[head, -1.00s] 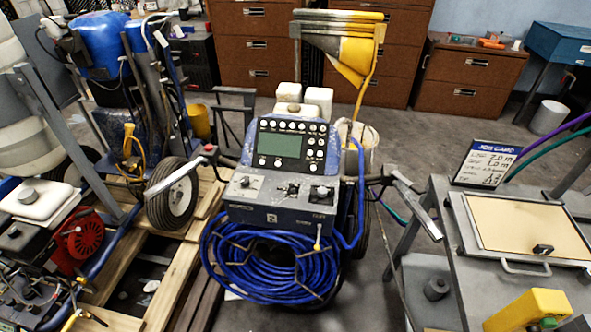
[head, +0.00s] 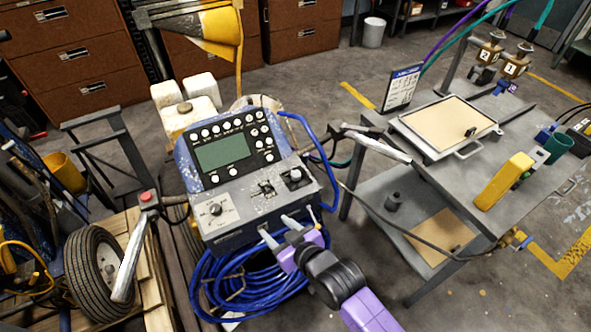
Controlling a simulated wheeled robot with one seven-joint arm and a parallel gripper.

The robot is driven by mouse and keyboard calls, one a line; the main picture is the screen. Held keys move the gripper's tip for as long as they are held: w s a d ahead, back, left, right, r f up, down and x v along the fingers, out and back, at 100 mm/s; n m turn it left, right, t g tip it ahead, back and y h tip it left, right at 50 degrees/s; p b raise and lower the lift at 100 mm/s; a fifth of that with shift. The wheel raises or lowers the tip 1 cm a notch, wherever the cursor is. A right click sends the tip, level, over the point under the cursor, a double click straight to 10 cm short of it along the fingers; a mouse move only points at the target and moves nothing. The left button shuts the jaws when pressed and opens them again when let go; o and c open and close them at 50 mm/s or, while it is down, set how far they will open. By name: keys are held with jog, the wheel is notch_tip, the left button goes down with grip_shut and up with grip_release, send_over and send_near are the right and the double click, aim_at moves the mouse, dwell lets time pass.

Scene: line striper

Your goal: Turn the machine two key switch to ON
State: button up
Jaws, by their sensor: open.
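The machine's control box (head: 235,215) sits below a display panel with a green screen (head: 222,152). On its top face are a round knob (head: 215,209) at the left, a small dark control (head: 264,189) in the middle and another knob (head: 295,175) at the right. I cannot tell for sure which is the key switch or its position. My gripper (head: 275,226) is open and empty. Its two pale fingers point up toward the box's front, below the middle and right controls, and overlap its lower edge in the picture. Whether they touch it is unclear.
A coiled blue hose (head: 225,285) hangs under the box. A handle with a red button (head: 147,198) stands left, near a wheel (head: 95,270). A grey workbench (head: 430,165) with a yellow block (head: 505,180) stands right. Open floor shows behind it.

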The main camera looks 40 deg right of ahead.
aim_at(296, 174)
jog(key=shift+g, duration=0.3)
jog(key=w+d+r, duration=0.1)
jog(key=w+d, duration=0.1)
jog(key=w, duration=0.2)
jog(key=w+d+r, duration=0.1)
jog(key=w+d, duration=0.1)
jog(key=w, duration=0.2)
jog(key=w+d+r, duration=0.1)
jog(key=w+d, duration=0.1)
jog(key=w, duration=0.2)
jog(key=shift+d, duration=0.35)
jog(key=w+d, duration=0.1)
jog(key=w+d+g, duration=0.2)
jog(key=w, duration=0.1)
jog(key=shift+w+d+f+n, duration=0.1)
jog(key=shift+d+f+n, duration=0.2)
jog(key=shift+d, duration=0.1)
jog(key=d+g, duration=0.2)
jog(key=d+f+n+g, duration=0.1)
jog(key=d+g, duration=0.1)
jog(key=g, duration=0.1)
jog(key=shift+d+f+y+p, duration=0.1)
jog(key=shift+d+y+p, duration=0.05)
jog(key=shift+y+p, duration=0.2)
jog(key=s+d+r+g+y, duration=0.1)
jog(key=s+d+r+g, duration=0.3)
jog(key=shift+r+n+g, duration=0.15)
jog(key=shift+n+g, duration=0.25)
jog(key=shift+s+f, duration=0.1)
jog(key=shift+f, duration=3.7)
